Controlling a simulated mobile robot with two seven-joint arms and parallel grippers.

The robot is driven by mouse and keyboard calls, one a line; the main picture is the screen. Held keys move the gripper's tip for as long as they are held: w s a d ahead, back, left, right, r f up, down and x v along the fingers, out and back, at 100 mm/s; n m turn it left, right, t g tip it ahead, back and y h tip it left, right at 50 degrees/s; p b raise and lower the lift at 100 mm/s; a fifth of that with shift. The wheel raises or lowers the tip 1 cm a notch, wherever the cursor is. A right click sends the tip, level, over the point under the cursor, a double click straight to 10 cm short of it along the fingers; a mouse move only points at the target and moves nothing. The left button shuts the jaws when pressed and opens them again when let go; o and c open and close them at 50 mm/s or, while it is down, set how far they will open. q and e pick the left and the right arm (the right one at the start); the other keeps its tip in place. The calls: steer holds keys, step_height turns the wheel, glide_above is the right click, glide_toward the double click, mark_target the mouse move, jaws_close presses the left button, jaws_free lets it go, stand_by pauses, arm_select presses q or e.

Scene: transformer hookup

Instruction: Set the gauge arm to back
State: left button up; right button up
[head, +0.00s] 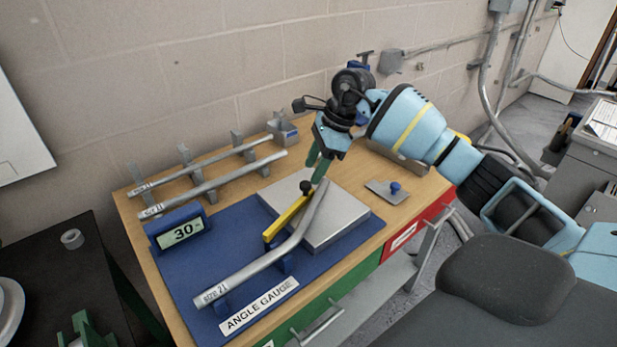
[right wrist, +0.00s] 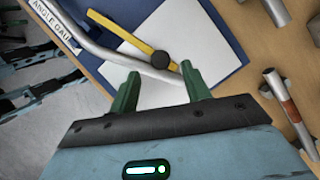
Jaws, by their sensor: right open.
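The gauge arm (head: 288,218) is a yellow bar with a black knob (head: 306,187) at its far end. It lies over a light grey plate (head: 345,213) on the blue angle gauge base (head: 185,270). A bent grey pipe marked size 21 (head: 262,262) rests on the gauge beside the arm. My right gripper (head: 318,172) is open above the far edge of the plate, close to the knob.
A display (head: 182,232) on the base reads 30. Two straight pipes (head: 215,185) lie on stands at the back left of the wooden bench (head: 135,215). A small plate with a blue knob (head: 394,188) lies at the right. A block wall stands behind.

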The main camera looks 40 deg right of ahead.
mark_target(306, 183)
steer(key=shift+x, duration=2.1)
steer(key=shift+c, duration=0.2)
steer(key=shift+w+r, duration=0.1)
jaws_close()
